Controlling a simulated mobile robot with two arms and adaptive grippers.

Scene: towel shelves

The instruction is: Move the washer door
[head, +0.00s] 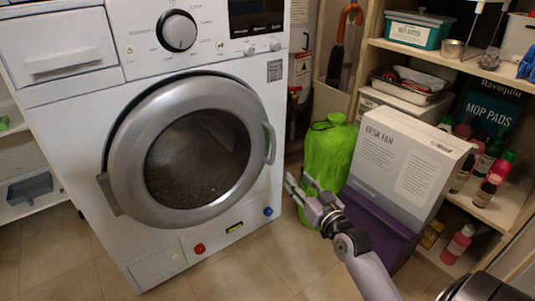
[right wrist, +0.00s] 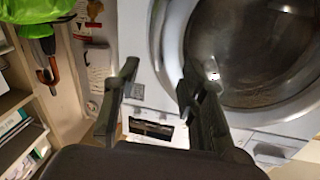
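The white washer (head: 75,115) stands at the left in the head view. Its round silver door (head: 128,150) with dark glass appears shut. The door handle (head: 270,143) is on the door's right edge, and a hinge (head: 109,195) shows at its left. My right gripper (head: 300,190) is right of the door and lower than the handle, apart from both. In the right wrist view my right gripper (right wrist: 158,90) has its two dark fingers spread with nothing between them. The door (right wrist: 172,45) is beyond them at the right. My left gripper is not in view.
A green bag (head: 328,150) and a desk fan box (head: 405,165) on a purple box (head: 375,228) stand close to my right gripper. Shelves (head: 505,210) with bottles and bins are at the right. The tiled floor (head: 270,265) in front of the washer is clear.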

